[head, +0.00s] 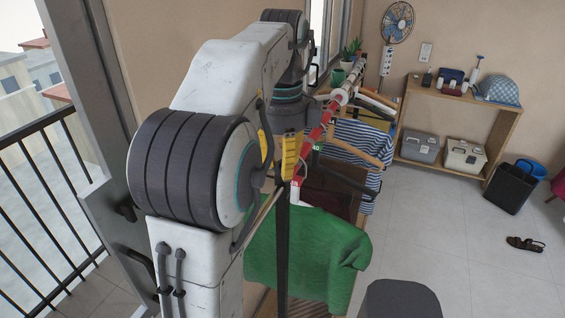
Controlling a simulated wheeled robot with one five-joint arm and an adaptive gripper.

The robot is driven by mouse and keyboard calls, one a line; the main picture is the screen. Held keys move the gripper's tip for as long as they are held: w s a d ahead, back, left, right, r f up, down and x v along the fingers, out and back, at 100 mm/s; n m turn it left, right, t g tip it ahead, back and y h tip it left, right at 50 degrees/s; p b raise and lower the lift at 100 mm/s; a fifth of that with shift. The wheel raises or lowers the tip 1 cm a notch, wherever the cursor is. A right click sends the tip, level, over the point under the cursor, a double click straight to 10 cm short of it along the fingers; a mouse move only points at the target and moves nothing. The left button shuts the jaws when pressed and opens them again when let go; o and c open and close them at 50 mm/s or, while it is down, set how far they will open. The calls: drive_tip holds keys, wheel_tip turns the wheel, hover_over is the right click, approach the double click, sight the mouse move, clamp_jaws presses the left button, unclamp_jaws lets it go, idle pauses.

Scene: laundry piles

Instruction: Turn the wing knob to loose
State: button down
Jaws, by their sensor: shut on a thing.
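My gripper (284,162), with yellow fingers, is pointed down at the near end of the clothes rail (326,122), which is banded red and white. It is shut on the wing knob where the rail meets a dark upright post (283,245). The knob itself is hidden by the fingers and my arm, so its angle cannot be made out. A green sweater (315,255) hangs just below the gripper, close to the post.
Hangers (352,150) and a striped blue shirt (358,140) hang farther along the rail. A wooden shelf (497,142) with boxes stands at the back wall. A black bin (510,187) and a sandal (525,244) are at right. A balcony railing (45,205) is at left.

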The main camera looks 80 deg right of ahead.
drive_tip(key=shift+f+m, duration=0.1)
drive_tip(key=shift+m, duration=0.7)
drive_tip(key=c, duration=0.9)
unclamp_jaws()
drive_tip(key=shift+r, duration=0.25)
drive_tip(key=shift+r, duration=3.5)
